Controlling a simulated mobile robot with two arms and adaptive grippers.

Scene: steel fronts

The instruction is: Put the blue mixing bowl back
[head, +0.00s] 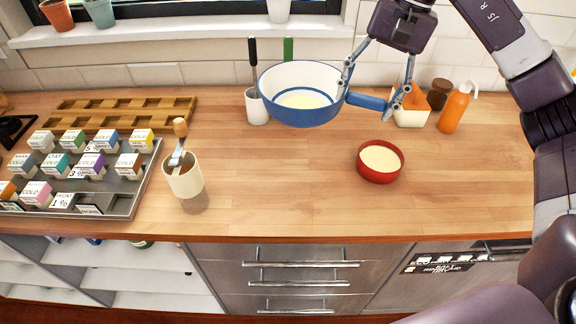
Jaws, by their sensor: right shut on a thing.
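The blue mixing bowl (300,113) has a white inside and a blue handle on its right side, and a pale yellow content shows in it. It is near the back of the counter, roughly level. My right gripper (369,99) comes down from above with its fingers on either side of the blue handle, shut on the bowl. I cannot tell whether the bowl's base touches the counter. My left gripper is not in view.
A red bowl (379,174) with cream content stands to the front right. A cream cup with a brush-like tool (184,181), a grey tray of labelled boxes (130,200) and a wooden rack (170,102) are left. An orange bottle (455,108) stands back right. The front middle counter is clear.

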